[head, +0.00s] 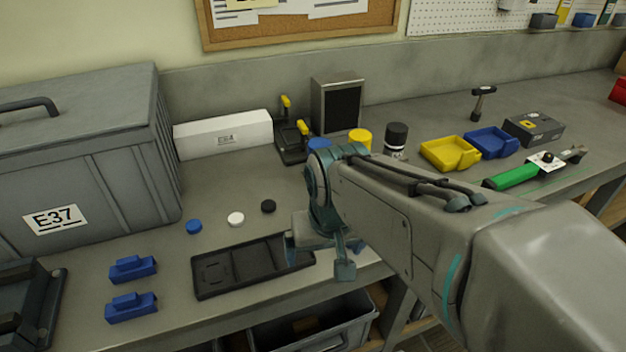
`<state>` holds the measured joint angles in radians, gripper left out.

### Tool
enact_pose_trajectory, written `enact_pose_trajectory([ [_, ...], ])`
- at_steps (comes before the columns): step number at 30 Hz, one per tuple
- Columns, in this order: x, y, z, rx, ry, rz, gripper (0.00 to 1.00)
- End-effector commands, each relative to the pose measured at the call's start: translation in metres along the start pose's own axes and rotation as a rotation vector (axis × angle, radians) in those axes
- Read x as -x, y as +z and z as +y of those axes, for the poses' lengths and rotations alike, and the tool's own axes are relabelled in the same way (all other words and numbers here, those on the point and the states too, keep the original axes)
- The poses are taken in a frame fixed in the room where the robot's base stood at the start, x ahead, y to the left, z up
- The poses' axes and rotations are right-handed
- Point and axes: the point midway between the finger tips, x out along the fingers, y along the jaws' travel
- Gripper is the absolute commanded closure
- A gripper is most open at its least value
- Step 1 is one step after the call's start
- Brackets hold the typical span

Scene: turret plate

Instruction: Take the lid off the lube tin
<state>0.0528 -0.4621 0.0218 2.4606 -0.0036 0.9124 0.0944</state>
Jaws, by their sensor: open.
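No tin in the head view carries a readable lube label, so I cannot tell which one is the lube tin. A round blue-topped thing (319,146) and a yellow-topped one (360,139) stand at the back of the bench, partly hidden by my arm. A dark-capped container (396,138) stands upright to their right. Small blue (194,227), white (236,219) and black (268,206) discs lie flat on the bench. My gripper (319,262) is open, fingers down, by the right end of a black tray (210,290). I see nothing between its fingers.
A grey case marked E37 (90,160) stands at left, with two blue blocks (132,269) in front. A white box (223,133), black-yellow clamps (293,140) and a dark-fronted box (337,105) stand at the back. Yellow (450,153) and blue (491,142) bins sit right.

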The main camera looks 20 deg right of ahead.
Motion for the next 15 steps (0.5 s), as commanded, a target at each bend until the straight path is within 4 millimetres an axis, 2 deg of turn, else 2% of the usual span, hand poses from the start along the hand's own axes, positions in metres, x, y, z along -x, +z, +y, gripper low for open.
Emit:
enact_pose_trajectory([
  [3, 0.021, -0.034, 0.017, -0.209, 0.037, -0.047, 0.00],
  [9, 0.044, -0.092, 0.053, -0.619, 0.090, -0.132, 0.00],
  [15, 0.052, -0.127, 0.087, -0.912, 0.117, -0.188, 0.00],
])
